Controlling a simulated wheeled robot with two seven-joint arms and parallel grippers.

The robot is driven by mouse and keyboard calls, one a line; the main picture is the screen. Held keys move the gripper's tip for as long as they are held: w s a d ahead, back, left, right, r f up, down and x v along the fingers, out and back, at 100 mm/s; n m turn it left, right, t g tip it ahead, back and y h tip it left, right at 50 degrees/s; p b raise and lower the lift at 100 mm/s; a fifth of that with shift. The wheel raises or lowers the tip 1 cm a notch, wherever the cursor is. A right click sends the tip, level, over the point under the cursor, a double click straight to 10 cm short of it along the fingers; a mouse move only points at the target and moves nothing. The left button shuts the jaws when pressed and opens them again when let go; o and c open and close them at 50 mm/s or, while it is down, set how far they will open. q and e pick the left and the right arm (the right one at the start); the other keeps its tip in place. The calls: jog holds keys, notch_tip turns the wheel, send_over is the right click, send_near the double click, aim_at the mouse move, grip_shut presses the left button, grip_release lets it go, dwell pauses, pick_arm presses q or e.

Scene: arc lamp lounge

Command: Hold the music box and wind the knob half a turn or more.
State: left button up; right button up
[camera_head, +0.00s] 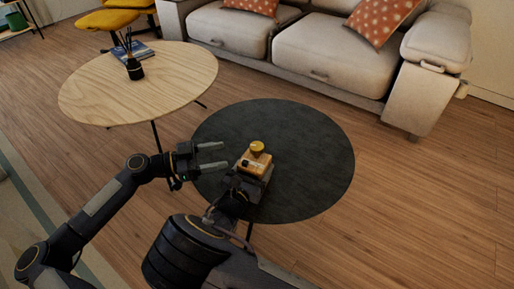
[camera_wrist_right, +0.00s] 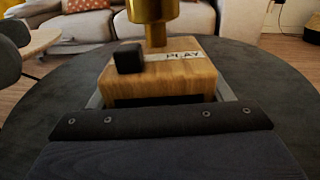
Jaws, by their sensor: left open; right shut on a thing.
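The music box (camera_head: 255,163) is a small wooden box with a brass knob (camera_head: 257,147) standing on top. It is at the middle of the dark round table (camera_head: 315,160). In the right wrist view the box (camera_wrist_right: 195,75) shows a "PLAY" label, a black block (camera_wrist_right: 128,58) and the knob's brass stem (camera_wrist_right: 155,30). My right gripper (camera_wrist_right: 160,100) is shut on the box, with a finger at each side. My left gripper (camera_head: 211,157) is open and empty, to the left of the box and apart from it, its fingers pointing towards it.
A light wooden oval table (camera_head: 175,85) stands at the back left with a dark reed diffuser (camera_head: 135,69) and a book (camera_head: 139,50) on it. A beige sofa (camera_head: 330,55) stands behind. The dark table top is clear around the box.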

aim_at(257, 149)
pick_arm(q)
jog(key=x, duration=1.2)
jog(key=shift+c, duration=0.2)
jog(key=c, duration=0.9)
jog(key=shift+c, duration=0.2)
jog(key=shift+m+g, duration=0.3)
jog(key=m+g, duration=0.2)
jog(key=g, duration=0.1)
jog(key=m+g, duration=0.2)
jog(key=g, duration=0.2)
jog(key=shift+f+m, duration=0.1)
jog(key=shift+m, duration=0.2)
jog(key=m+g+y, duration=0.1)
jog(key=m+g, duration=0.1)
jog(key=g, duration=0.1)
jog(key=m+g+y, duration=0.1)
jog(key=m+g, duration=0.1)
jog(key=g, duration=0.1)
jog(key=shift+g+y, duration=0.4)
jog(key=shift+m+g+y, duration=0.6)
jog(key=shift+m+g, duration=0.1)
jog(key=shift+m, duration=0.2)
jog(key=shift+s, duration=0.1)
